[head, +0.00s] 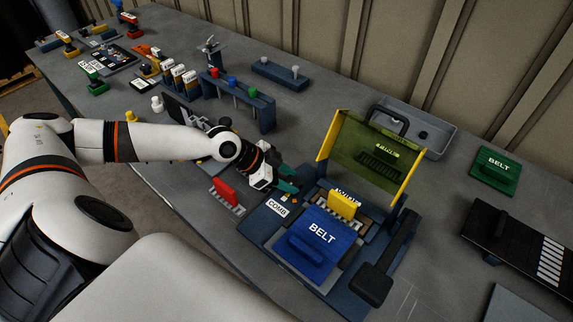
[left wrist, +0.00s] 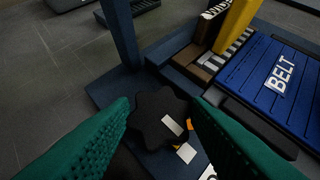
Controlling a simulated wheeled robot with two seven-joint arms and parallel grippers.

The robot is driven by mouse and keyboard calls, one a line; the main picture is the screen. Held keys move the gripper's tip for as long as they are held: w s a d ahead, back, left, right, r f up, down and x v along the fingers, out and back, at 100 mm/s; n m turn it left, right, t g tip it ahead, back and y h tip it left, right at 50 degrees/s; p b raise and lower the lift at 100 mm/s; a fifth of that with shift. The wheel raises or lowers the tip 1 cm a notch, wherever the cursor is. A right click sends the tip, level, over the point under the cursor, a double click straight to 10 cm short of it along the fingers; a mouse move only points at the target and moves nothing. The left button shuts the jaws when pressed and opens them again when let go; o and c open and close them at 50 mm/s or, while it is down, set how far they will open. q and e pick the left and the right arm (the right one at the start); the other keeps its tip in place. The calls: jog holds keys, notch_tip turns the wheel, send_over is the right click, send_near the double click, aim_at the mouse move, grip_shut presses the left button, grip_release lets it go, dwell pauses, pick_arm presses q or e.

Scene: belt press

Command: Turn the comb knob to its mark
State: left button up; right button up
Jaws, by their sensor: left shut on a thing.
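The comb knob (left wrist: 156,112) is a black, lobed knob with a white line on its top. It sits between the green fingers of my left gripper (left wrist: 160,118) in the left wrist view, and the gripper is shut on it. Close to the knob are an orange patch (left wrist: 188,132) and a white patch (left wrist: 186,153), partly covered. Whether the white line meets a mark is not clear. In the head view my left gripper (head: 287,183) is at the press's left side, behind the COMB label (head: 277,207), and mostly hides the knob. My right gripper is not in view.
The blue BELT plate (head: 318,243) and yellow comb block (head: 343,204) lie right of the knob. A red block (head: 224,190) is left of the gripper. The table's far right has clear patches.

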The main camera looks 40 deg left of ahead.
pick_arm(q)
jog(key=o, duration=1)
jog(key=shift+w+d, duration=0.15)
jog(key=shift+w, duration=0.05)
jog(key=shift+s+a+r, duration=0.2)
jog(key=shift+s+a, duration=0.05)
jog(key=shift+a, duration=0.1)
jog(key=b+v, duration=0.1)
jog(key=v, duration=1)
jog(key=shift+r+b, duration=0.2)
jog(key=shift+b, duration=0.1)
jog(key=shift+w, duration=0.1)
jog(key=shift+d, duration=0.1)
